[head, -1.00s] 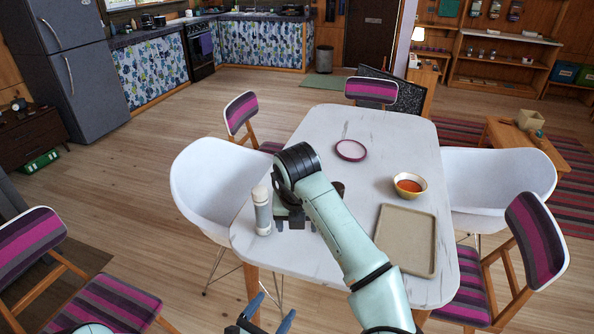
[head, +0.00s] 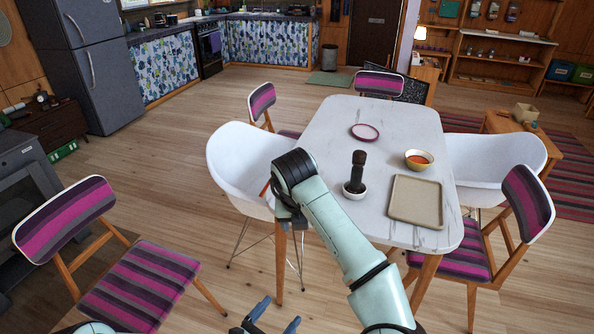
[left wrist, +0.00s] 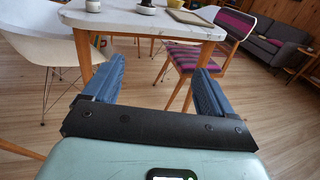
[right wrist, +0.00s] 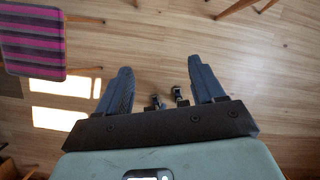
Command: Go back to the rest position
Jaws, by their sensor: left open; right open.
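My left gripper (head: 281,311) is low at the bottom of the head view, in front of the table. Its blue fingers are spread and empty, and in the left wrist view it (left wrist: 155,85) faces the table's underside and legs. My right arm crosses the middle of the head view, its gripper (head: 291,216) hanging down by the table's near left corner, with the fingers mostly hidden. In the right wrist view the right gripper (right wrist: 160,88) is spread, with nothing between its fingers but floor and small dark parts I cannot identify.
A striped chair (head: 140,285) stands left, a white chair (head: 235,160) beside the table.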

